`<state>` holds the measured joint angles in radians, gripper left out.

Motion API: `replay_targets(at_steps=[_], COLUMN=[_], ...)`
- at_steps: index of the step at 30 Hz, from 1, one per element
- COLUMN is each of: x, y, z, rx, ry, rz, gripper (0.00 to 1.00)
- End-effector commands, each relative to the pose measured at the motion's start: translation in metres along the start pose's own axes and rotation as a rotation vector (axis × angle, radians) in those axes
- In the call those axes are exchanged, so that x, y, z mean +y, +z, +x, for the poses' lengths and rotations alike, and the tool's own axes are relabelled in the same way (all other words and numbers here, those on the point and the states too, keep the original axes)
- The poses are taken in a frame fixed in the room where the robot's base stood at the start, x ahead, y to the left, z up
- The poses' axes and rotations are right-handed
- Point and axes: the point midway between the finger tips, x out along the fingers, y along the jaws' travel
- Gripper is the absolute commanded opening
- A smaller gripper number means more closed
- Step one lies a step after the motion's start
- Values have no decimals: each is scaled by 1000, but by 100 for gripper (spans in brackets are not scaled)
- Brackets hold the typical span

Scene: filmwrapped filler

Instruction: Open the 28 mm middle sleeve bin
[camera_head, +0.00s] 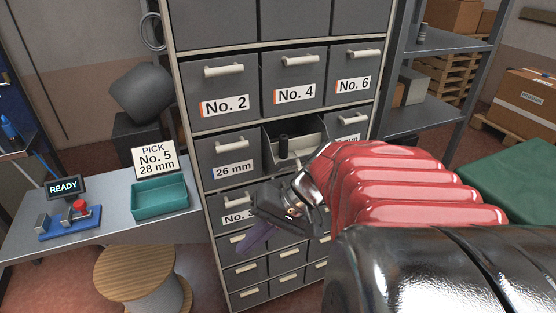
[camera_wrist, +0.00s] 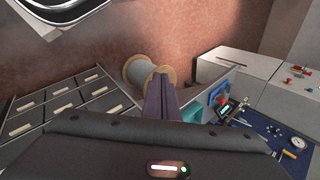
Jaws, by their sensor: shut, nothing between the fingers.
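In the wrist view the fingers (camera_wrist: 160,95) are together and empty.
A bench (camera_head: 95,215) at left holds a green tray (camera_head: 160,198), a sign reading "PICK No. 5 28 mm" (camera_head: 154,160) and a READY display (camera_head: 64,187). A cable spool (camera_head: 138,275) stands on the floor. Grey shelving (camera_head: 440,108) is at right.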

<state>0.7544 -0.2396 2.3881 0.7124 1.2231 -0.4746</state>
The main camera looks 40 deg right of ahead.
Motion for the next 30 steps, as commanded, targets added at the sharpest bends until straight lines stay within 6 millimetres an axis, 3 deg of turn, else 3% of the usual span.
replay_targets(at_steps=[6,13,30], x=[-13,-24,-66], y=[29,49,68], z=[10,10,-9], rx=[-15,25,256], ry=[175,327,491], rz=[-156,-328,-718], gripper=[0,0,0])
